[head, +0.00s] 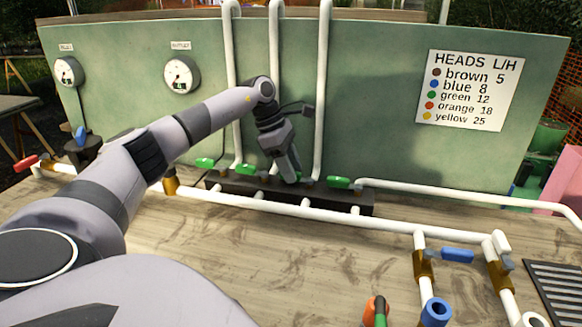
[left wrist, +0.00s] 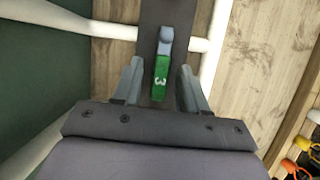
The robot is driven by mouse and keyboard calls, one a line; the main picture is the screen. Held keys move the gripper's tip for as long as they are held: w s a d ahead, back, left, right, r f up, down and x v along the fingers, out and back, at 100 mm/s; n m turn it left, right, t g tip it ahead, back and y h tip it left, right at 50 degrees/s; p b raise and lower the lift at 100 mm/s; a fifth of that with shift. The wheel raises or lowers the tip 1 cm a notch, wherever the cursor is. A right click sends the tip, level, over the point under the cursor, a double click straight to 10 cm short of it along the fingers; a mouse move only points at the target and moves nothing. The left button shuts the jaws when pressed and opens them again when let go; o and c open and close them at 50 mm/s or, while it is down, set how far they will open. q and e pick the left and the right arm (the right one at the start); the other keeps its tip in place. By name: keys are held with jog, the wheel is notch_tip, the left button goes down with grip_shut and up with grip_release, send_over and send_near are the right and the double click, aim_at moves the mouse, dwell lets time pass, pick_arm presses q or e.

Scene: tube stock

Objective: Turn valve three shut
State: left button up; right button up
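The green lever handle of valve three (left wrist: 161,78), marked "3", shows in the left wrist view. It lies lengthwise along the dark manifold block, crosswise to the white pipe, with a grey-blue hub at its far end. My left gripper (left wrist: 158,72) is open, with one finger on each side of the handle and a visible gap on both sides. In the head view my left gripper (head: 289,174) points down at the dark manifold (head: 230,184) and hides valve three's handle. My right gripper is in neither view.
Other green handles sit on the manifold at left (head: 205,163), beside it (head: 246,170), and at right (head: 340,183). Tall white pipes (head: 322,90) rise close around my gripper before the green panel (head: 380,130). A long white pipe (head: 390,222) runs in front.

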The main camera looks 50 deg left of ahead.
pick_arm(q)
jog(key=v, duration=0.7)
dwell(0.3)
dwell(0.6)
